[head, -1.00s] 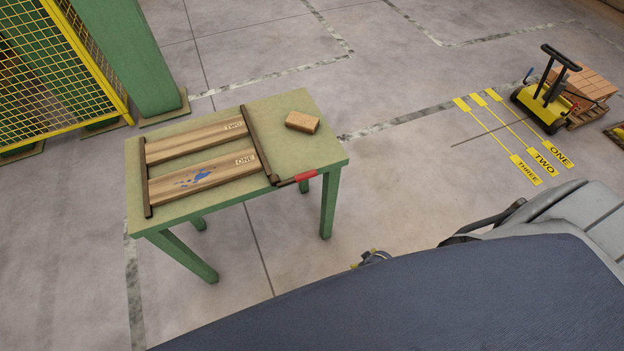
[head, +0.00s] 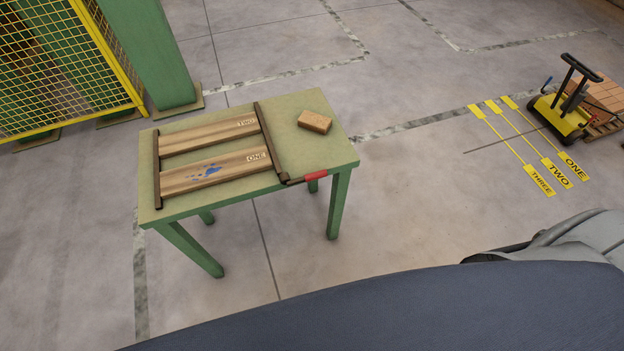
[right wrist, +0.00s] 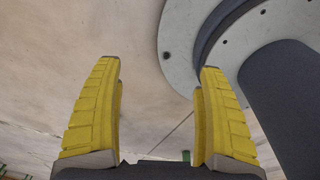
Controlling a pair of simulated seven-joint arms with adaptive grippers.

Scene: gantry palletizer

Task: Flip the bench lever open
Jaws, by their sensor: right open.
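The bench is a green table (head: 240,112) left of centre in the head view. Its lever (head: 316,176) has a red grip and sticks out at the front right edge, at the near end of a dark clamp bar (head: 268,140). Two wooden boards lie side by side on the bench: board TWO (head: 205,136) behind and board ONE (head: 200,173), with blue stains, in front. My right gripper (right wrist: 160,100) shows in the right wrist view with yellow fingers apart and nothing between them. It is not in the head view. My left gripper is in neither view.
A brown block (head: 314,121) lies on the bench's right part. A yellow mesh fence (head: 60,65) and green post (head: 160,50) stand behind left. A yellow pallet truck (head: 563,110) stands far right by floor lanes marked ONE, TWO and THREE. Floor around the bench is clear.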

